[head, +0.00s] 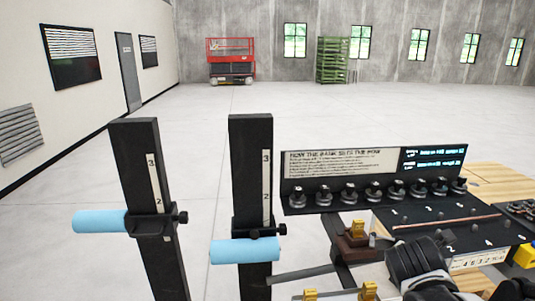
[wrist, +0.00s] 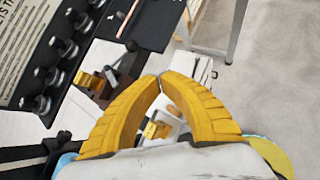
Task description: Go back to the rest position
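My gripper (wrist: 160,77) shows in the wrist view with its two yellow ribbed fingers. Their tips meet, and I see nothing held between them. It hangs over the bench area, beside the row of dark knobs. A thin copper-coloured tube (head: 446,222) lies across the black board (head: 420,211) at the right of the head view. Part of a similar reddish rod (wrist: 128,14) shows at the top of the wrist view, apart from the fingers. My dark arm parts cover some of the bench at the lower right of the head view.
Two black posts (head: 250,150) with blue rollers (head: 244,250) stand at the front left. A panel with several knobs (head: 349,193) stands behind the board. Brass-coloured blocks (head: 358,228) sit by the bench. A red lift (head: 231,62) stands far back.

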